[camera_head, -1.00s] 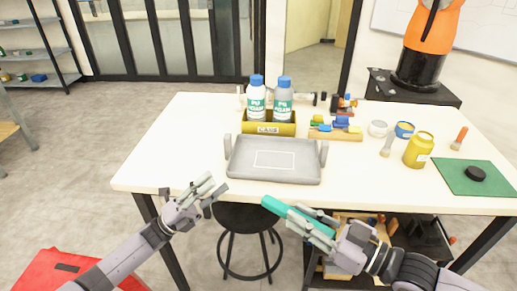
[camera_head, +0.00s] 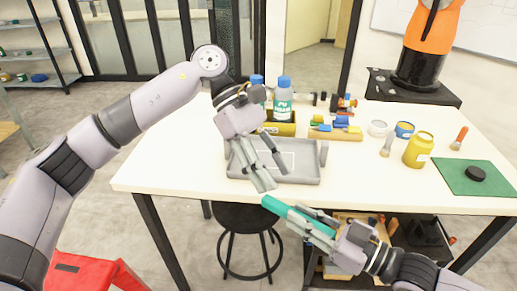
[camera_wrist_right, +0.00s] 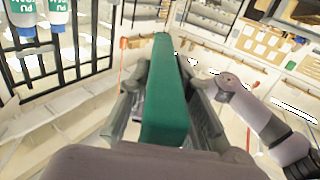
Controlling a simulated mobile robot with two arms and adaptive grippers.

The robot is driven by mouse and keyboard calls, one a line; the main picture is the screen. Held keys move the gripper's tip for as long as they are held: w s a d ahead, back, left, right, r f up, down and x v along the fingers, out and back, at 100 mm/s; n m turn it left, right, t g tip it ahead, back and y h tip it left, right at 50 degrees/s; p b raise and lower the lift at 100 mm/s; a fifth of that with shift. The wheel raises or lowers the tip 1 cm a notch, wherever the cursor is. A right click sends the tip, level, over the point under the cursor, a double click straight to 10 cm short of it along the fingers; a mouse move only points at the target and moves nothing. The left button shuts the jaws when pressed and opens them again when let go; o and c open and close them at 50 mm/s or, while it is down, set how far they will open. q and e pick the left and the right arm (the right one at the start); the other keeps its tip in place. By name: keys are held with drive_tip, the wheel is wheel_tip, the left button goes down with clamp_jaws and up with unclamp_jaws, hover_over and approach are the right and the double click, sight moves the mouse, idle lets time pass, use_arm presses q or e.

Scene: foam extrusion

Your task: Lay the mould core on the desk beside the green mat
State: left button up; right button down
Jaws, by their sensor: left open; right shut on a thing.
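The mould core looks like a teal bar (camera_head: 274,206) in the head view, in front of and below the desk's front edge. My right gripper (camera_head: 307,226) is shut on it, and its fingers hide part of the bar. In the right wrist view the bar (camera_wrist_right: 165,95) points away between the fingers. My left gripper (camera_head: 271,171) is open and empty above the front of the grey tray, its fingers pointing down. The green mat (camera_head: 458,182) lies at the desk's right end with a black disc (camera_head: 475,173) on it. The white desk (camera_head: 400,195) is bare just left of the mat.
The grey tray (camera_head: 307,175) stands mid-desk, partly hidden by my left arm. Behind it are blue-capped bottles (camera_head: 283,106) in a yellow holder. A stool (camera_head: 245,217) is below.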

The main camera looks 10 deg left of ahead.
sight(278, 204)
use_arm(q)
wheel_tip(278, 204, up, 2)
drive_tip(key=w+a+t+y, duration=0.2)
drive_tip(key=a+t+y, duration=0.1)
drive_tip(key=shift+m+y, duration=0.3)
drive_tip(key=x, duration=1.1)
drive_tip(key=shift+w+d+f, duration=0.25)
drive_tip(key=shift+d+f, duration=0.05)
drive_tip(key=shift+f, duration=0.05)
drive_tip(key=shift+c, duration=0.5)
clamp_jaws()
use_arm(e)
drive_tip(key=c, duration=1.4)
unclamp_jaws()
drive_tip(key=shift+o, duration=0.2)
drive_tip(key=shift+d, duration=0.1)
